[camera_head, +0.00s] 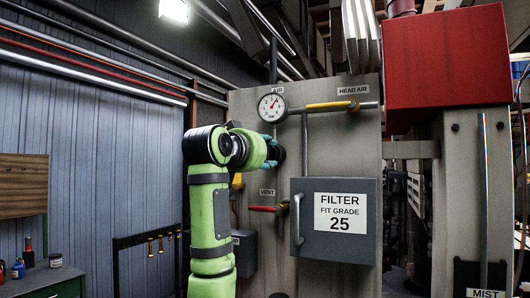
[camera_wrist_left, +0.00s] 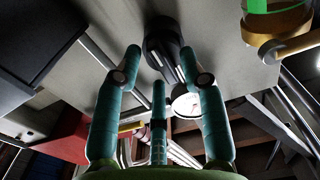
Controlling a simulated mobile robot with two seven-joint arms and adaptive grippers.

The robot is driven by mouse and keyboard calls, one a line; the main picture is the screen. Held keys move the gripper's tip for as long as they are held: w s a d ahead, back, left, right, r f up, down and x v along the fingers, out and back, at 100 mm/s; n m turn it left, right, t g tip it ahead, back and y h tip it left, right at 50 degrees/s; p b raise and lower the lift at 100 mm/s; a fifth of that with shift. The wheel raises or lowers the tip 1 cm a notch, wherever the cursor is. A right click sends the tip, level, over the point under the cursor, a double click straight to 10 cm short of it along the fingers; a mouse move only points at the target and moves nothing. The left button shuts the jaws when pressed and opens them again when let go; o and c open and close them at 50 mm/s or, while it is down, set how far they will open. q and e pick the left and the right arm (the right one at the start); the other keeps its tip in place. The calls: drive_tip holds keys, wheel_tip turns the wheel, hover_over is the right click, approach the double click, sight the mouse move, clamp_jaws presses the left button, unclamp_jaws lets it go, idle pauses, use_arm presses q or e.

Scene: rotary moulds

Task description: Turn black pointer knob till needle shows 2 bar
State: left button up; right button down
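A round white gauge (camera_head: 272,107) sits on a grey panel under the AIR label; its needle appears to point up and slightly right, but the scale is too small to read. It also shows in the left wrist view (camera_wrist_left: 186,106). The black pointer knob (camera_wrist_left: 164,42) is on the panel below the gauge; in the head view it is mostly hidden behind my left gripper (camera_head: 274,150). In the wrist view the teal fingers of my left gripper (camera_wrist_left: 160,57) are spread, with the knob between or just beyond the tips; contact is unclear. My right gripper is not in view.
A yellow-handled valve (camera_head: 330,105) is right of the gauge on a pipe. A red-handled VENT valve (camera_head: 263,208) is below the knob. A grey FILTER box (camera_head: 362,247) with a handle juts out at lower right. A red box (camera_head: 445,62) hangs at upper right.

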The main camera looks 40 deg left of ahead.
use_arm(q)
clamp_jaws()
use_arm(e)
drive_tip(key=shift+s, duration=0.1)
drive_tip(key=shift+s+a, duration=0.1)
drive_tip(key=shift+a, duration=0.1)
use_arm(q)
drive_tip(key=shift+n, duration=0.3)
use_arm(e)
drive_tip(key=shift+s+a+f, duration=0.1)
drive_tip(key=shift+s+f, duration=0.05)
use_arm(q)
drive_tip(key=shift+s+a+r+n+b, duration=0.1)
drive_tip(key=shift+n+b, duration=0.35)
drive_tip(key=shift+n, duration=2.1)
drive_tip(key=shift+w+r+n+b, duration=0.15)
drive_tip(key=shift+n+b, duration=0.35)
drive_tip(key=shift+n, duration=2)
drive_tip(key=shift+s+a+r+n+b, duration=0.15)
drive_tip(key=shift+n+b, duration=0.3)
drive_tip(key=shift+n, duration=2.1)
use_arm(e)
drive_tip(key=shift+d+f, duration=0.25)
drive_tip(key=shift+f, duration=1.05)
use_arm(q)
drive_tip(key=shift+d+n, duration=0.1)
drive_tip(key=shift+n, duration=0.2)
